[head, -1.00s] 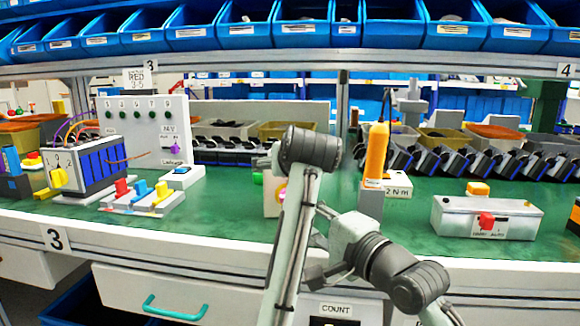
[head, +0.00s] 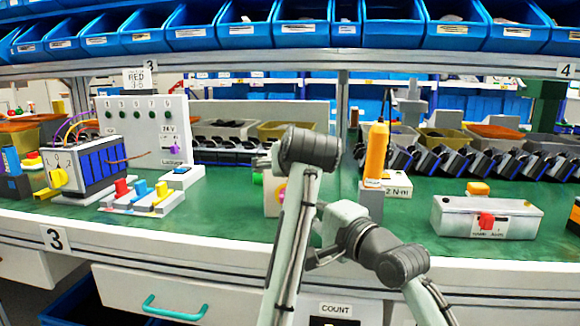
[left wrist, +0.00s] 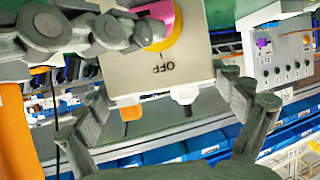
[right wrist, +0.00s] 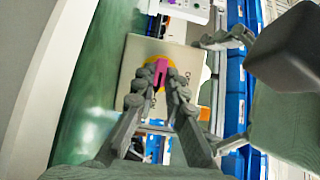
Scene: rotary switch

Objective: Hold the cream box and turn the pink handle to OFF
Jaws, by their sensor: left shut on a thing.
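The cream box (head: 271,195) stands on the green bench, partly hidden behind my left arm in the head view. Its face, with a yellow disc and the OFF lettering, shows in the left wrist view (left wrist: 160,68). My left gripper (left wrist: 165,98) is shut on the box, one finger at each side. The pink handle (right wrist: 160,70) sits on the yellow disc. My right gripper (right wrist: 157,88) is at the handle, with a finger on either side of it. Whether these fingers press on the handle I cannot tell. The handle's exact angle is partly hidden by the fingers.
An orange-handled tool (head: 376,150) stands in a grey holder right of my arms. A grey box with a red switch (head: 486,221) is farther right. A blue-ribbed module (head: 98,163) and coloured switches (head: 140,194) are at the left. Blue bins (head: 250,30) hang above.

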